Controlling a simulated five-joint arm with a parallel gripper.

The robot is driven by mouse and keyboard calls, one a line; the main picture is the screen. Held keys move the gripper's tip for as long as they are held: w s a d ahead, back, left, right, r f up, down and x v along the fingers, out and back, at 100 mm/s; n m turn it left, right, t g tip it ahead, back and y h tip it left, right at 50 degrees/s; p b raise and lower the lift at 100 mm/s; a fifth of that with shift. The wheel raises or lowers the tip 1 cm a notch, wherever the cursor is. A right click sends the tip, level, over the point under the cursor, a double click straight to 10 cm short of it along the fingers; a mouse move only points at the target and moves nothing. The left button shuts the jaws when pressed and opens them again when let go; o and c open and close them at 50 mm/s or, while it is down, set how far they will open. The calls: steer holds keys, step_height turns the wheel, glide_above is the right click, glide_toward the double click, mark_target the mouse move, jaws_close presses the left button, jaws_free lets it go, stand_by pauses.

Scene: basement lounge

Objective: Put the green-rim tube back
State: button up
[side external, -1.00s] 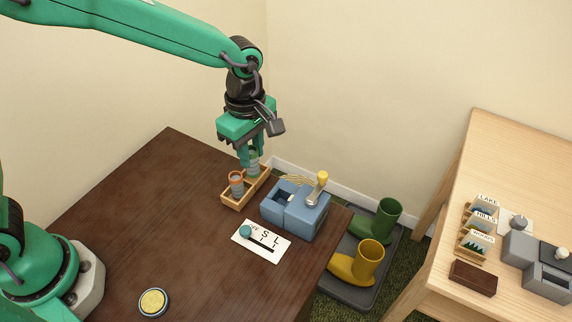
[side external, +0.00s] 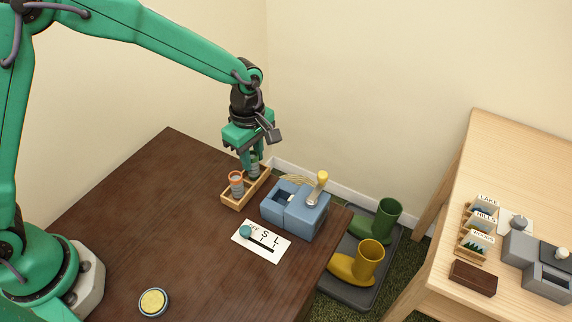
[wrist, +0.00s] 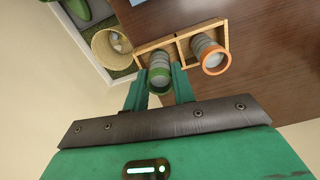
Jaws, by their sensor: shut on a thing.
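The green-rim tube (wrist: 159,58) is a grey ribbed tube with a green ring at its near end. My gripper (side external: 253,167) is shut on it, with one finger on each side, as the wrist view (wrist: 159,90) shows. The tube is at the far compartment of the two-part wooden rack (side external: 229,201); the fingers partly hide it in the side view, and I cannot tell whether it rests on the rack floor. An orange-rim tube (side external: 237,184) stands in the near compartment and also shows in the wrist view (wrist: 210,55).
A blue-grey box device (side external: 292,215) with a yellow-topped lever stands close to the rack's right. A white lettered card (side external: 262,242) with a teal knob lies in front. A yellow round button (side external: 153,302) is near the front.

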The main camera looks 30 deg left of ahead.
mark_target(252, 155)
steer(key=shift+f, duration=0.3)
steer(key=shift+f, duration=0.15)
steer(key=o, duration=1)
steer(key=shift+r, duration=6.2)
